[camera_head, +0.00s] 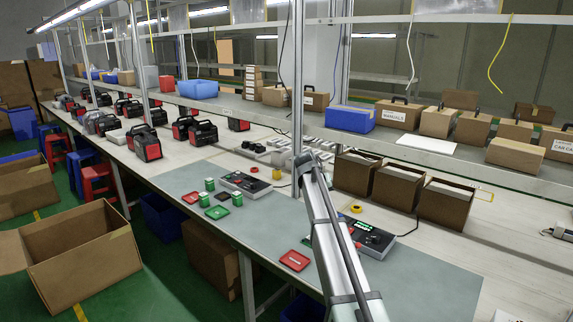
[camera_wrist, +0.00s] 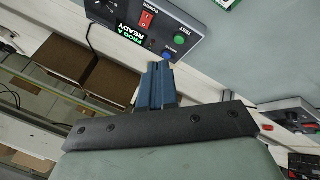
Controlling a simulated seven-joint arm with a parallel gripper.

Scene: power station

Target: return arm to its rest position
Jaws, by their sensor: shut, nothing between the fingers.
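My gripper (camera_wrist: 156,70) shows in the wrist view with its two blue fingers pressed together and nothing between them. The fingertips point toward a grey control box (camera_wrist: 150,28) with a lit "PROG A READY" display, a red switch, and green and blue buttons; whether they touch it I cannot tell. In the head view my arm (camera_head: 335,235) reaches up from the bottom over the grey-green bench mat, and I cannot make out the gripper's fingers there. A control box (camera_head: 370,238) with a lit green display sits just right of the arm.
A red tray (camera_head: 294,260) lies left of the arm. Another control box (camera_head: 245,183) stands farther back, near small green-and-white blocks (camera_head: 210,184). Open cardboard boxes (camera_head: 398,186) line the bench behind the arm, below a loaded shelf (camera_head: 450,158). The mat's front right is clear.

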